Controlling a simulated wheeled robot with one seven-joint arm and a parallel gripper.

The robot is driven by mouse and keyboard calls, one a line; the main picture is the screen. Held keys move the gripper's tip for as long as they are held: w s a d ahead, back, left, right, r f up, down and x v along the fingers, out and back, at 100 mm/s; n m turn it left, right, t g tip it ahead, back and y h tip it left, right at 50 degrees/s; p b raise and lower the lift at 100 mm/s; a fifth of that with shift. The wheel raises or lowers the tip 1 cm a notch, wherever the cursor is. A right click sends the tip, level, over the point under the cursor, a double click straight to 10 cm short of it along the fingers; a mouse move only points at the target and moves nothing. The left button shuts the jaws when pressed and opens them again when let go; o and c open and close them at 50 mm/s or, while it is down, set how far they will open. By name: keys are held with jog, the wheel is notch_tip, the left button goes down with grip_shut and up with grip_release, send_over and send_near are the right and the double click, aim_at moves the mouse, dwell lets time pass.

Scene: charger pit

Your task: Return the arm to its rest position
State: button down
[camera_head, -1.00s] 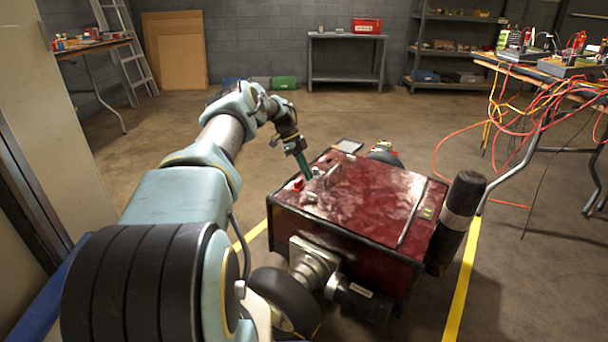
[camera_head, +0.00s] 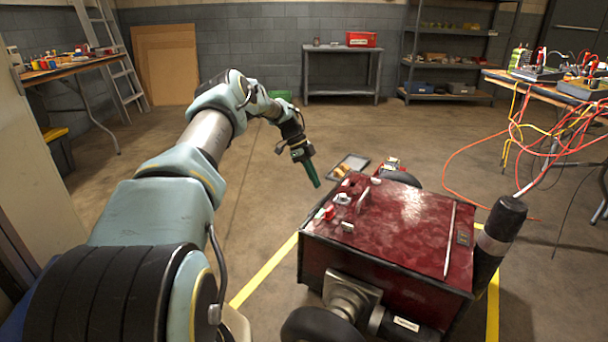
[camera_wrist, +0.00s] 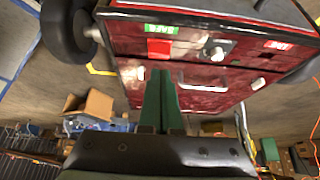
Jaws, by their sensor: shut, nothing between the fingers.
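My gripper (camera_head: 314,182) is shut and empty, with its green fingers pointing down and slightly right. It is in the air left of the red wheeled machine (camera_head: 405,228), apart from it in the head view. My arm reaches forward from the lower left, bent at the elbow. In the wrist view my gripper's green fingers (camera_wrist: 160,82) lie together, and the red machine (camera_wrist: 215,88) fills the upper part beyond them. A red switch (camera_head: 328,212) and a metal handle (camera_head: 362,200) are on the machine's top.
A table with cables and devices (camera_head: 545,90) stands at the right. A workbench with a red box (camera_head: 362,39) and a shelf (camera_head: 450,60) stand at the back. A table (camera_head: 80,62) and a ladder (camera_head: 110,55) are at the left. Open floor lies left of the machine.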

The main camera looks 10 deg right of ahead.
jog(key=s+a+r+n+t+y, duration=0.3)
jog(key=s+a+r+n, duration=0.9)
jog(key=r, duration=0.1)
jog(key=s+a+r+n+t+y, duration=0.1)
jog(key=s+a+r+n, duration=0.1)
jog(key=s+a+n, duration=0.65)
jog(key=s+a+r+n+t, duration=0.15)
jog(key=s+a+n, duration=0.3)
jog(key=s, duration=0.75)
notch_tip(320, 180, up, 30)
jog(key=p, duration=3)
jog(key=shift+a+r, duration=0.15)
jog(key=shift+r, duration=0.05)
jog(key=shift+s, duration=0.1)
